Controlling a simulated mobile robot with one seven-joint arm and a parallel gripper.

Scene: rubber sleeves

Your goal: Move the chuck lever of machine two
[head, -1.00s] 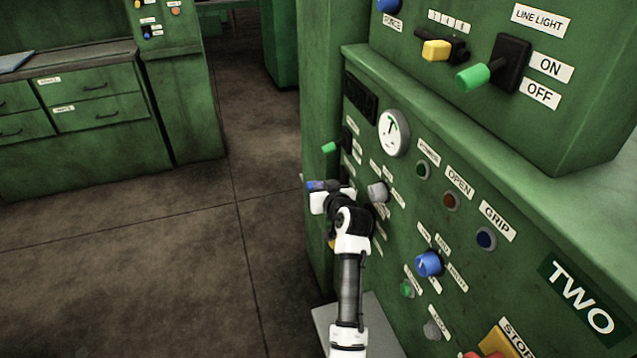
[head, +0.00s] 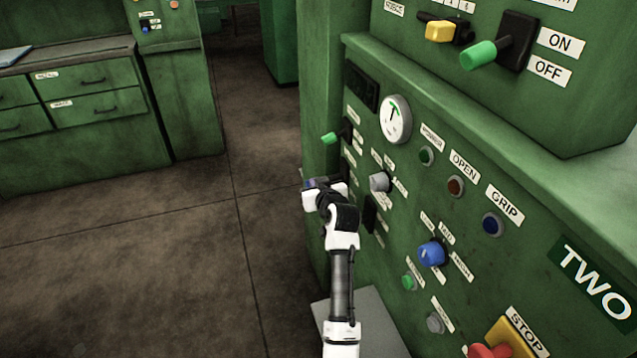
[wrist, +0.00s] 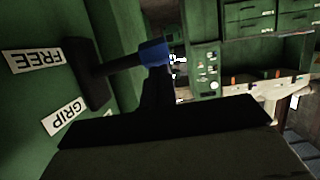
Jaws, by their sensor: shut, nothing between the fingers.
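The chuck lever shows in the wrist view as a dark stalk with a blue tip (wrist: 154,52). It sticks out from a black base plate between upside-down labels FREE (wrist: 35,60) and GRIP (wrist: 64,116). My gripper (wrist: 156,84) is shut and empty, with its dark fingers right at the blue tip; I cannot tell whether they touch it. In the head view my gripper (head: 316,198) is at the left edge of the panel of machine two (head: 520,255), and mostly covers the lever.
Close by on the panel are a green-tipped lever (head: 330,138), a grey knob (head: 379,182), a blue knob (head: 431,254) and a round gauge (head: 395,120). A red stop button (head: 490,351) is low right. Open floor (head: 190,270) lies to the left.

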